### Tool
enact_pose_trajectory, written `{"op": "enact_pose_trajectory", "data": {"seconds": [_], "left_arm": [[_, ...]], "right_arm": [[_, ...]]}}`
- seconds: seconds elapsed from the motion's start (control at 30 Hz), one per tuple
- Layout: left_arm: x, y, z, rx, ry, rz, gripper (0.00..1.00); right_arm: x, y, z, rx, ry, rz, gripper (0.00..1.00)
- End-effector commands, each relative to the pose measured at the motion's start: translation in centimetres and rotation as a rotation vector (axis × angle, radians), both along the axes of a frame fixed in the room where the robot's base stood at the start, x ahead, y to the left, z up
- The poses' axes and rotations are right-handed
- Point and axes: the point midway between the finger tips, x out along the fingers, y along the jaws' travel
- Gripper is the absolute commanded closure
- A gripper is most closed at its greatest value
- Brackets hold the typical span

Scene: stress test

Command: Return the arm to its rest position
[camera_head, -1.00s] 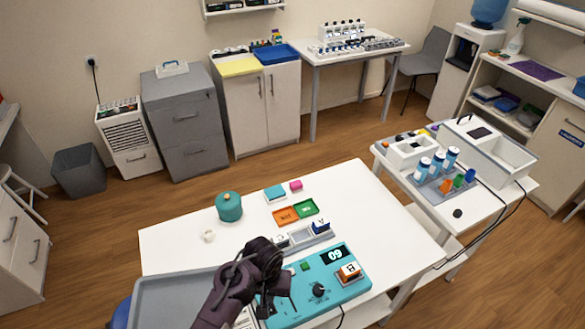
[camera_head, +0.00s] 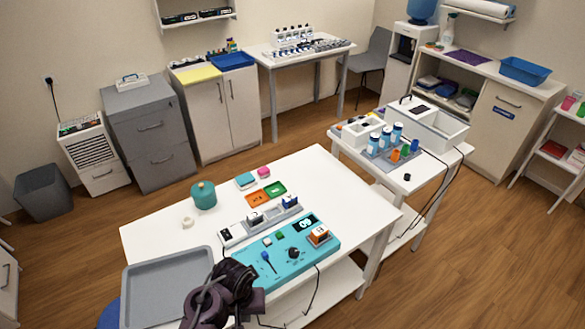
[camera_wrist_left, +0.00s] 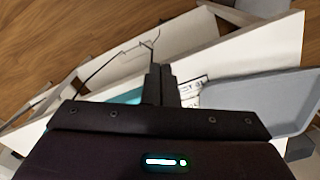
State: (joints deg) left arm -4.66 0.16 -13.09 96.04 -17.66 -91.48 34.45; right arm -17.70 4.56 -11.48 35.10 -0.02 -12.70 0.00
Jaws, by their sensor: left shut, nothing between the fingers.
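My left arm comes in from the bottom of the head view, with its dark left gripper (camera_head: 250,300) low in front of the teal control panel (camera_head: 285,252), by the table's front edge. In the left wrist view the two black fingers of the gripper (camera_wrist_left: 159,85) are together, with nothing between them. The teal panel carries a black knob, a blue-tipped lever, a display and an orange-and-white block. My right gripper is in neither view.
A grey tray (camera_head: 135,292) lies at the left on the white table (camera_head: 150,240). A teal pot (camera_head: 203,195), a white ring (camera_head: 188,222) and orange and green trays (camera_head: 258,198) stand further back. A second table (camera_head: 350,150) holds bottles. Wooden floor lies between the furniture.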

Motion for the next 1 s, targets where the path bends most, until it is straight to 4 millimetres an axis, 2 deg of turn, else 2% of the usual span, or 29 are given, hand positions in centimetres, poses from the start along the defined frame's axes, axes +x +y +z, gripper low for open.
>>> {"op": "enact_pose_trajectory", "data": {"seconds": [0.03,0.1,0.27,0.37,0.57,0.63,0.77,0.8,0.9,1.0], "left_arm": [[-0.2,0.0,-1.2,-0.004,0.004,-0.003,1.0],[-0.4,0.0,-2.4,-0.011,0.005,-0.008,1.0],[-1.0,-0.1,-5.7,-0.03,0.008,-0.022,1.0],[-1.7,0.0,-8.5,-0.044,0.01,-0.032,1.0],[-3.9,0.4,-15.8,-0.072,0.01,-0.056,1.0],[-5.2,0.8,-19.2,-0.081,0.007,-0.067,1.0],[-9.2,2.2,-27.2,-0.089,-0.002,-0.094,1.0],[-10.8,2.8,-29.9,-0.088,-0.008,-0.105,1.0],[-15.2,4.6,-35.9,-0.077,-0.026,-0.137,1.0],[-19.9,6.7,-40.8,-0.053,-0.046,-0.175,1.0]], "right_arm": [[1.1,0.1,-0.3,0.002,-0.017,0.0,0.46],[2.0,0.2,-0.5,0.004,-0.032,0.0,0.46],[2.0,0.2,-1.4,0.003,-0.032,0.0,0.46],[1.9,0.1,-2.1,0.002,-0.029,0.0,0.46],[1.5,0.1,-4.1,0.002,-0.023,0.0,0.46],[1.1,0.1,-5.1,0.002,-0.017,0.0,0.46],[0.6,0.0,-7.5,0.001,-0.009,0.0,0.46],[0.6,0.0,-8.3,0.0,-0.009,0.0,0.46],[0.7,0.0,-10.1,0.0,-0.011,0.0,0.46],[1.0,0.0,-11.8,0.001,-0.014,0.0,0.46]]}}
